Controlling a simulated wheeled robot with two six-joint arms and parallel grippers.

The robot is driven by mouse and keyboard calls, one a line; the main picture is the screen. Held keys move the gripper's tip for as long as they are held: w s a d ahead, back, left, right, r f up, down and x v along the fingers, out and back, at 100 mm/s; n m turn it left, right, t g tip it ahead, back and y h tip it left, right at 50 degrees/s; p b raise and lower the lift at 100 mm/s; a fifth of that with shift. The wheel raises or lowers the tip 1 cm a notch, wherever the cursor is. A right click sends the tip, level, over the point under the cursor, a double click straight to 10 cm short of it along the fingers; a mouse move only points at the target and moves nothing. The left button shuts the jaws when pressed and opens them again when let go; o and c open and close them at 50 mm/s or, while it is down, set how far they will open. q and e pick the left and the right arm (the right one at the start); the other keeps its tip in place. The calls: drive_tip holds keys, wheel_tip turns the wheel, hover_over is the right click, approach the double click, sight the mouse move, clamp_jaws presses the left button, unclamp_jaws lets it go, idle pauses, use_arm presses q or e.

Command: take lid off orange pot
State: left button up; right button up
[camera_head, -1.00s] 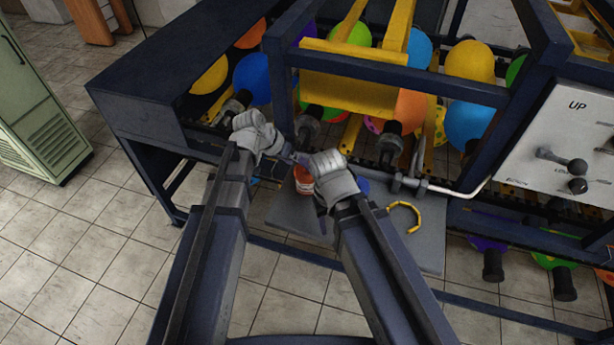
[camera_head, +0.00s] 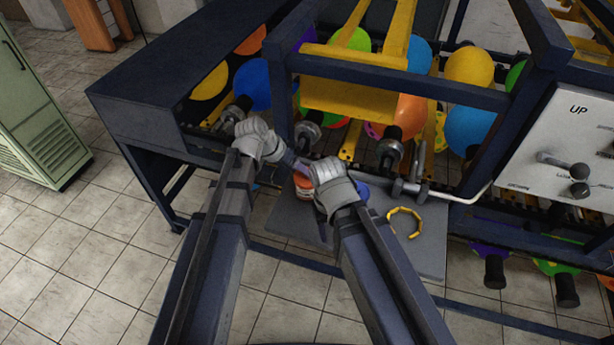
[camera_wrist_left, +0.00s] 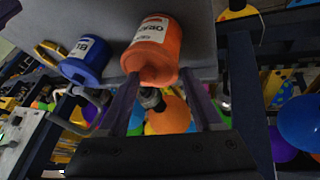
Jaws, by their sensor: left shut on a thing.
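The orange pot (camera_head: 304,187) stands on a grey shelf plate, partly hidden by my wrists in the head view. In the left wrist view, which is turned upside down, the orange pot (camera_wrist_left: 156,48) shows its white label, and its lid end points at my gripper. My left gripper (camera_head: 294,165) is at the top of the pot. In the left wrist view its fingers (camera_wrist_left: 160,85) are on either side of the lid end, shut on the lid. My right gripper is mostly hidden below its wrist in the head view, and its jaws cannot be made out.
A blue pot (camera_wrist_left: 85,58) stands close beside the orange one. A yellow ring-shaped piece (camera_head: 405,222) lies on the grey plate (camera_head: 420,255). The dark blue machine frame, balloons on holders and a bent metal bar (camera_head: 450,193) crowd the space behind.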

sight(298, 176)
use_arm(q)
drive_tip(key=shift+c, duration=0.6)
wheel_tip(298, 176, up, 10)
drive_tip(key=p, duration=1)
drive_tip(key=shift+r, duration=0.1)
use_arm(e)
wheel_tip(298, 176, up, 10)
use_arm(q)
drive_tip(key=shift+a, duration=0.1)
use_arm(e)
drive_tip(key=shift+a, duration=0.1)
